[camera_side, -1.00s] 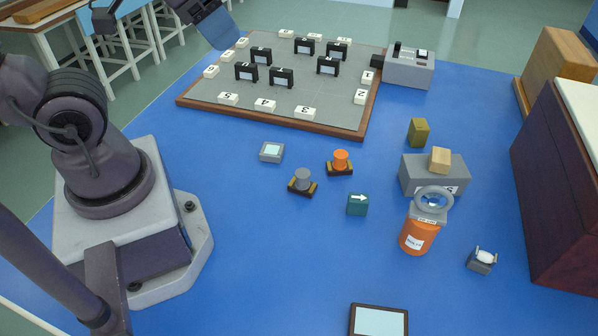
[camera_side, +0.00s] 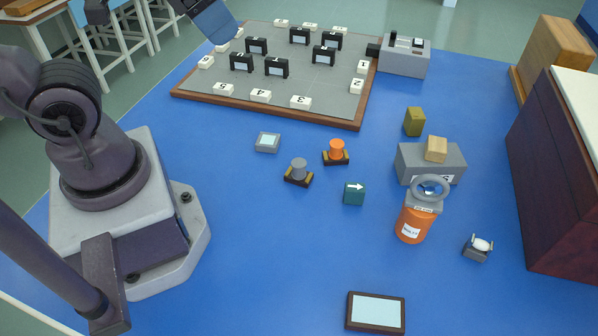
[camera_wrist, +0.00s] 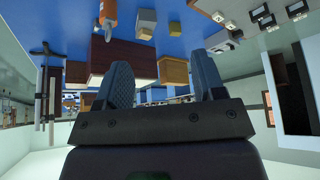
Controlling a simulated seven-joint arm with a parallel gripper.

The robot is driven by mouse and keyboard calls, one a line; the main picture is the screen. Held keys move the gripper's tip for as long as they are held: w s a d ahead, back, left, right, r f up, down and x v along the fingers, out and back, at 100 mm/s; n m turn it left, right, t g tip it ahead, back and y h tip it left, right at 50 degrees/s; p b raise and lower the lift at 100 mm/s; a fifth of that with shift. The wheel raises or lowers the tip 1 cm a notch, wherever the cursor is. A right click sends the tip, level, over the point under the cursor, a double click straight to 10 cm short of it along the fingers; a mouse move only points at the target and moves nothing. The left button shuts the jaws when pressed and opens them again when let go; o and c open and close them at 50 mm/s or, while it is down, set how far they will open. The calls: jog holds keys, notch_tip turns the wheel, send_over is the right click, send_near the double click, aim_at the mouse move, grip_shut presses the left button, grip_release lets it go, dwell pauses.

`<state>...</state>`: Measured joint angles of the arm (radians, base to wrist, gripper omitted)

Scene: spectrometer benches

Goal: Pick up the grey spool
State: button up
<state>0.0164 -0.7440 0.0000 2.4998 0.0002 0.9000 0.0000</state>
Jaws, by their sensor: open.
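The grey spool (camera_side: 299,165) stands upright in a dark holder with yellow side pieces (camera_side: 298,178), on the blue table in the side view. An orange spool (camera_side: 336,147) sits in a similar holder just behind it to the right. In the wrist view my gripper (camera_wrist: 163,80) is open, with two blue ribbed fingers apart and nothing between them. I cannot make out the grey spool in the wrist view.
A small grey box with a pale screen (camera_side: 267,142) lies left of the spools. A teal block with an arrow (camera_side: 354,194) stands to the right. The grey board (camera_side: 290,92) with several blocks lies behind.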

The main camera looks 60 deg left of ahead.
jog(key=w+d+f+m+g+y, duration=0.1)
jog(key=w+d+f+m+g, duration=0.3)
jog(key=f, duration=0.5)
jog(key=m+y, duration=1.1)
jog(key=m, duration=0.3)
send_near(299, 164)
jog(key=s, duration=0.2)
jog(key=s+d+f, duration=0.1)
jog(key=shift+s+f+g, duration=0.1)
jog(key=shift+s+g, duration=0.2)
jog(key=shift+g, duration=0.1)
jog(key=w+m+t, duration=0.1)
jog(key=w+m+t+y, duration=0.1)
jog(key=w, duration=0.1)
jog(key=shift+d+r, duration=0.2)
jog(key=shift+r, duration=0.05)
jog(key=shift+w+a, duration=0.15)
jog(key=shift+a, duration=0.2)
jog(key=x, duration=0.6)
jog(key=shift+a, duration=0.35)
jog(key=shift+s+f+x, duration=0.1)
jog(key=shift+f+x, duration=0.05)
jog(key=shift+x, duration=1.25)
jog(key=shift+s+f+x, duration=0.1)
jog(key=shift+f+x, duration=0.05)
jog(key=shift+x, duration=1.3)
jog(key=shift+d, duration=0.1)
jog(key=c, duration=1)
jog(key=shift+r, duration=0.1)
